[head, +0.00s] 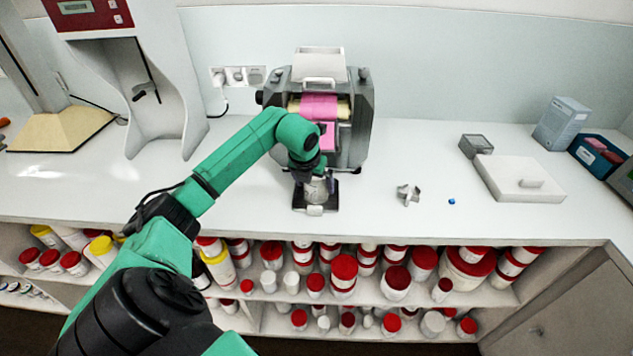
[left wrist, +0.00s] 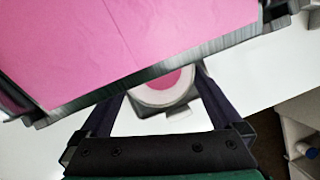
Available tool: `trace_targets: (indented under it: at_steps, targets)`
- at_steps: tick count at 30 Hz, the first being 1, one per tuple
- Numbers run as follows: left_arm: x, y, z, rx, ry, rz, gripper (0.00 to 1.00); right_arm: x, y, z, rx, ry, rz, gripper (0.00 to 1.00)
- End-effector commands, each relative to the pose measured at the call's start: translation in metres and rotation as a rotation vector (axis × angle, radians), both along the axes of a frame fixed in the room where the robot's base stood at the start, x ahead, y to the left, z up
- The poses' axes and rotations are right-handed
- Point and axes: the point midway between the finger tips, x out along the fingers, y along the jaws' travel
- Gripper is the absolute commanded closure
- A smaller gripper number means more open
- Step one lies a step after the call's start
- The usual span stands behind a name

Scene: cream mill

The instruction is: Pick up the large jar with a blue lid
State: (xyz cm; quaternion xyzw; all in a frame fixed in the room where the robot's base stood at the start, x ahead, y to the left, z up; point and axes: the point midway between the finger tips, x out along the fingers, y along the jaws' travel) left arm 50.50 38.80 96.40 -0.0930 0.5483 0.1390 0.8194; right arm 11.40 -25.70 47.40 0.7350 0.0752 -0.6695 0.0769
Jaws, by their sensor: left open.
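No large jar with a blue lid can be made out in either view. My left gripper (head: 312,176) is open and points down in front of the mill (head: 357,140). A pale, round, open container (head: 317,193) stands on a small dark platform (head: 300,203) under it. In the left wrist view this container (left wrist: 150,98) has a white rim and pink inside, and it lies between my spread fingers. I cannot tell whether they touch it. The mill's pink-coated part (left wrist: 140,40) fills the top of that view. My right gripper is not in view.
Shelves (head: 385,312) below the counter hold many red-lidded jars and several yellow-lidded ones. A small metal piece (head: 408,194), a tiny blue thing (head: 452,201) and a white flat device (head: 515,180) lie to the right. The counter (head: 440,220) is otherwise mostly clear there.

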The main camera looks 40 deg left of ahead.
Motion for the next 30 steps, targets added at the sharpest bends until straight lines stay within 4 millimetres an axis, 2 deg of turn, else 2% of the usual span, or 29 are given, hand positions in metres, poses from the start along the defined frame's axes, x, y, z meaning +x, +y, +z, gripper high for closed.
trace_targets:
  at_steps: [3,8,9,14,15,23,30]
  targets:
    - [0.005,0.001,-0.011,-0.001,0.0,0.001,0.0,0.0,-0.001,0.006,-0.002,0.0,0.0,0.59]
    - [0.005,0.002,-0.013,0.002,-0.002,0.0,0.0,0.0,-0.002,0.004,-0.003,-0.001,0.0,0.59]
    - [0.005,0.002,-0.013,0.002,-0.002,0.0,0.04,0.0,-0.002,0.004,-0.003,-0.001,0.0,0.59]
    - [0.005,0.002,-0.013,0.001,-0.002,0.0,0.65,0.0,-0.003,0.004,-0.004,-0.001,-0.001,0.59]
    - [0.005,0.002,-0.013,0.001,-0.002,0.0,0.7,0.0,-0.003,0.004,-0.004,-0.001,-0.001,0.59]
    - [0.006,0.002,-0.011,0.001,-0.003,0.0,0.7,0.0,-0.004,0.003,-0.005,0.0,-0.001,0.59]
    - [0.006,0.003,0.011,0.002,-0.006,0.0,0.7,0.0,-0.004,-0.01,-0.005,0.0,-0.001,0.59]
